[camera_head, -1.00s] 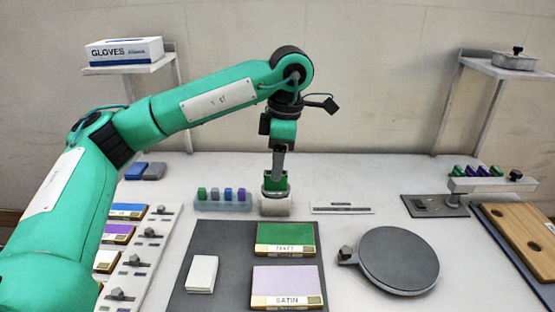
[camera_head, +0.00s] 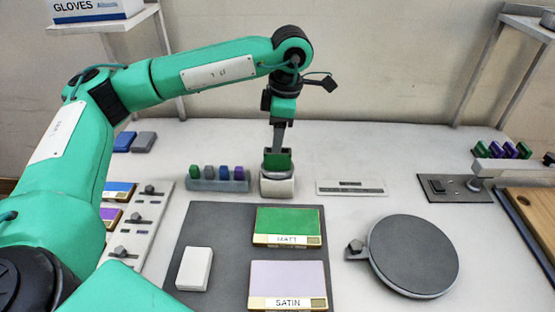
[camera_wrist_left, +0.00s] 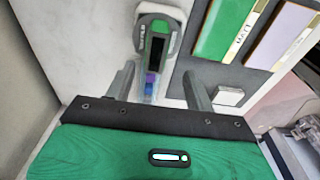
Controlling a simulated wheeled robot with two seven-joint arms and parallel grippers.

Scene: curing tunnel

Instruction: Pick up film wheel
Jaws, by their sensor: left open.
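A green device with a dark slot, seemingly the film wheel (camera_head: 278,160), sits upright in a white round holder (camera_head: 277,187) behind the grey mat. It also shows in the left wrist view (camera_wrist_left: 158,30), beyond my fingertips; lettering on its rim is too small to read. My left gripper (camera_head: 279,146) points down just above it, and in the head view its fingers overlap the green top. In the left wrist view my left gripper (camera_wrist_left: 160,72) has its two fingers wide apart with nothing held between them. I cannot tell whether they touch the device. My right gripper is out of view.
A rack of small coloured blocks (camera_head: 217,184) stands close left of the holder. The grey mat (camera_head: 222,230) bears a green MATT panel (camera_head: 288,222), a SATIN panel (camera_head: 288,278) and a white block (camera_head: 195,268). A round grey plate (camera_head: 414,254) lies right.

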